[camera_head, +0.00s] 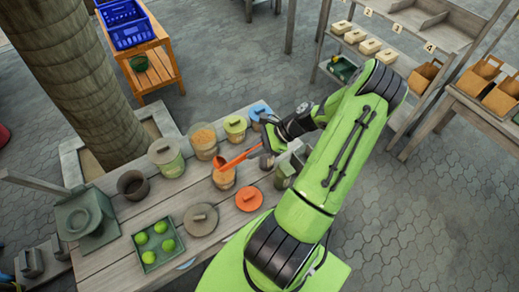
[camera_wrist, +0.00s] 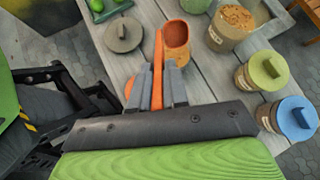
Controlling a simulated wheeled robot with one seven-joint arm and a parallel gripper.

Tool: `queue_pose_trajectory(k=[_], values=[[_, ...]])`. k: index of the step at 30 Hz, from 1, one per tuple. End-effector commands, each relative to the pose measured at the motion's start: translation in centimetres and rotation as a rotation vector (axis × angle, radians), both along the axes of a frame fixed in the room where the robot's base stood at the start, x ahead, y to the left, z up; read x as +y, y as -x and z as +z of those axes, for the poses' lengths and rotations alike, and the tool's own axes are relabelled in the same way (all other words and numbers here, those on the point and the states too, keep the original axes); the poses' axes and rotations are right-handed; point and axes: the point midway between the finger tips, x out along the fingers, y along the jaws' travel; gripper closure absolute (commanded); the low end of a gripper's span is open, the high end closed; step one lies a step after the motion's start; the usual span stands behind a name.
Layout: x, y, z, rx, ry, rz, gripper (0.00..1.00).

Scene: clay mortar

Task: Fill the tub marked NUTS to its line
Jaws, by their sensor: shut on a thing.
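My gripper (camera_head: 262,146) is shut on the handle of an orange scoop (camera_head: 236,160), held over the worktable. In the wrist view the scoop's handle (camera_wrist: 158,52) stands between the fingers (camera_wrist: 158,92), and its bowl (camera_wrist: 176,36) is beside it. In the head view the scoop's bowl end is over or just behind an open clear tub (camera_head: 224,179) with tan-orange contents. Another open tub of tan bits (camera_head: 203,140) stands behind; it also shows in the wrist view (camera_wrist: 233,24). No label is readable, so I cannot tell which tub is marked NUTS, nor see a fill line.
Tubs with grey (camera_head: 165,150), olive (camera_head: 235,124) and blue (camera_head: 259,110) lids stand nearby. A grey lid (camera_head: 200,219) and an orange lid (camera_head: 249,199) lie flat. A dark pot (camera_head: 133,185), a grey-green device (camera_head: 84,214) and a tray (camera_head: 149,268) of green fruit are left.

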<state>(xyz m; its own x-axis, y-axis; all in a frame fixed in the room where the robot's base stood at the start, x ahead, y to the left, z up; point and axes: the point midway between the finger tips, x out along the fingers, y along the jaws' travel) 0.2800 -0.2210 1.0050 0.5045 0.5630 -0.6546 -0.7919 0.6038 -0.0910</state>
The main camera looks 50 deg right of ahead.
Motion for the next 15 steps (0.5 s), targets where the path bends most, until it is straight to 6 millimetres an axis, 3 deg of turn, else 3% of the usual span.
queue_pose_trajectory(k=[6, 15], values=[[2.8, -1.6, 3.4, 0.148, 0.254, 0.013, 1.0], [7.0, -4.3, 4.7, 0.319, 0.546, 0.01, 1.0]])
